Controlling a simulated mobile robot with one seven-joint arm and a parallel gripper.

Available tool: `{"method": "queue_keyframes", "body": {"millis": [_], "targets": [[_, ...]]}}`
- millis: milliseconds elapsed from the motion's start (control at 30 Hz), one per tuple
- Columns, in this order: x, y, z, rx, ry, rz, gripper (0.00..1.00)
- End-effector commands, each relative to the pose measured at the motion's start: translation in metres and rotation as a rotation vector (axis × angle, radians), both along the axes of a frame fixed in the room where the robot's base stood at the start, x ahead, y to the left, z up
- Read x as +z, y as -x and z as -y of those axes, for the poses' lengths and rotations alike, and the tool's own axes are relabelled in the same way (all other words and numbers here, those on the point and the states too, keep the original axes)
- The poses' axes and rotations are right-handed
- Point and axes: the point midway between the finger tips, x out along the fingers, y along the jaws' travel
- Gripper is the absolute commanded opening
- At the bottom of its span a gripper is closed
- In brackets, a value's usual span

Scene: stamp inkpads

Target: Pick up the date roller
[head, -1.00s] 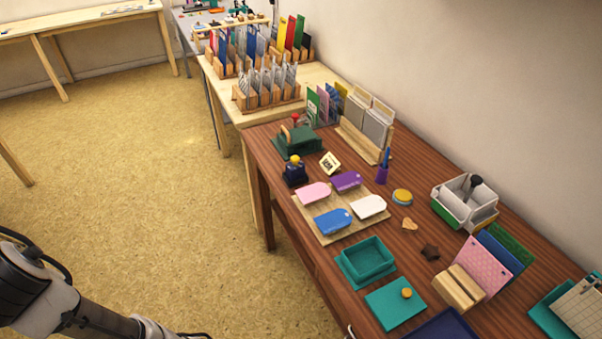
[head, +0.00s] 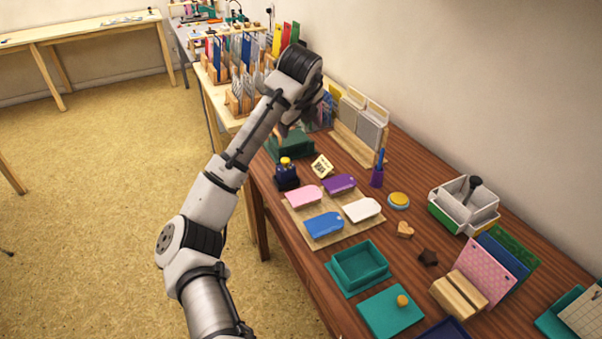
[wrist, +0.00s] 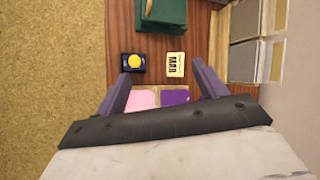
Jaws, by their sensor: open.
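A dark navy stamp with a yellow knob (head: 287,177), which looks like the date roller, stands upright at the table's left edge. In the wrist view the same stamp (wrist: 133,64) is seen from above, near the left fingertip. My gripper (wrist: 160,70) is open and empty, pointing down above the table. A cream card marked with dark letters (wrist: 175,64) lies to the right of the stamp, near the right fingertip. In the head view my wrist hides part of the table behind the stamp.
A dark green box (head: 292,147) stands just behind the stamp. A mat (head: 308,239) with pink, purple, blue and white tag-shaped pads lies in front. A purple pen cup (head: 376,178) and a rack of grey panels (head: 372,125) stand to the right. Open floor lies left.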

Motion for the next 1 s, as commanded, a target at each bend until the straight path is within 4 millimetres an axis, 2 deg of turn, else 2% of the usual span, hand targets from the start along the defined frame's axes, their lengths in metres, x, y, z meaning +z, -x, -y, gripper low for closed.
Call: {"method": "queue_keyframes", "body": {"millis": [33, 100, 267, 367, 600, 1000], "targets": [[-0.016, 0.005, -0.005, -0.028, -0.089, -0.075, 0.71], [-0.030, 0.012, -0.012, -0.064, -0.181, -0.162, 0.71], [-0.045, 0.020, -0.021, -0.101, -0.270, -0.255, 0.71], [-0.057, 0.016, -0.024, -0.101, -0.275, -0.264, 0.71], [-0.101, 0.001, -0.033, -0.102, -0.273, -0.261, 0.71], [-0.136, -0.015, -0.041, -0.100, -0.271, -0.259, 0.71]]}}
